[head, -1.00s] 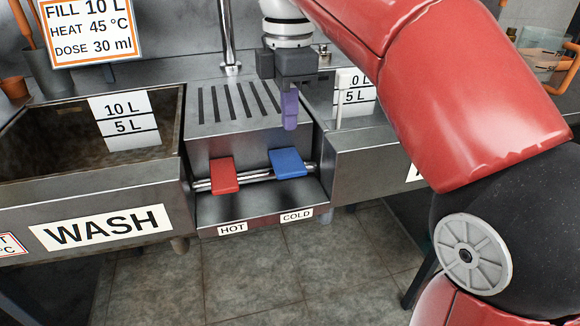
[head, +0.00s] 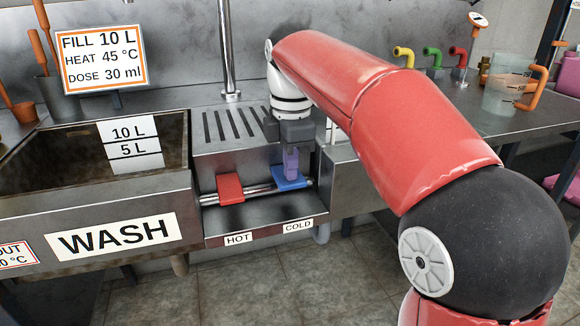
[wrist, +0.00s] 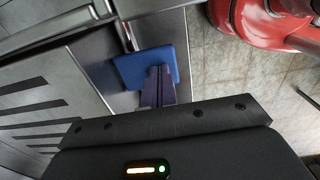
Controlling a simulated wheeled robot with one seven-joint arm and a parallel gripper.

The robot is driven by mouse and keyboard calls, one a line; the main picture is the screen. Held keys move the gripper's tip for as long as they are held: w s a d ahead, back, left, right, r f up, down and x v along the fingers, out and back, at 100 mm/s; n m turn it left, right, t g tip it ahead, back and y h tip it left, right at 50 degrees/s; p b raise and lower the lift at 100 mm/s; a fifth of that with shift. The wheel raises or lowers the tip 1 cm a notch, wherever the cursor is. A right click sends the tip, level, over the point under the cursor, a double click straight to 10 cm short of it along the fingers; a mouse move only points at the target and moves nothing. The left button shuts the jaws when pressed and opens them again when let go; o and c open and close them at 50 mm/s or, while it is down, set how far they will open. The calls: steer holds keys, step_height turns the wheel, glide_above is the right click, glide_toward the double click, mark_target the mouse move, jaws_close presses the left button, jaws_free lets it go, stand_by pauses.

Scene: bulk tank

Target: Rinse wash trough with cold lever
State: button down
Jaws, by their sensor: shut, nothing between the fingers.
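The wash trough (head: 125,201) is a steel basin at the left with a WASH label on its front. Its inside looks brown and soiled, with 10 L and 5 L marks at the back. The blue cold lever (head: 292,184) sits on a rail above the COLD label. It also shows in the wrist view (wrist: 131,72). My gripper (head: 290,175) is shut and empty, its purple fingers pointing down at the blue lever and overlapping it in both views. I cannot tell whether they touch it.
The red hot lever (head: 230,188) is on the same rail, just left of the blue one. A spout pipe (head: 229,50) rises behind the slotted drain board (head: 232,123). Coloured taps (head: 432,57) and a clear jug (head: 507,82) stand on the right counter. Tiled floor is open in front.

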steer(key=f+t+b, duration=0.1)
steer(key=b, duration=0.2)
steer(key=s+f+t+b, duration=0.1)
steer(key=b, duration=0.2)
steer(key=shift+d+f+t+y, duration=0.15)
steer(key=shift+f+t+y, duration=0.15)
steer(key=shift+t+y, duration=0.1)
steer(key=shift+s+f+t+b, duration=0.15)
steer(key=shift+t+b, duration=0.45)
steer(key=shift+b, duration=0.35)
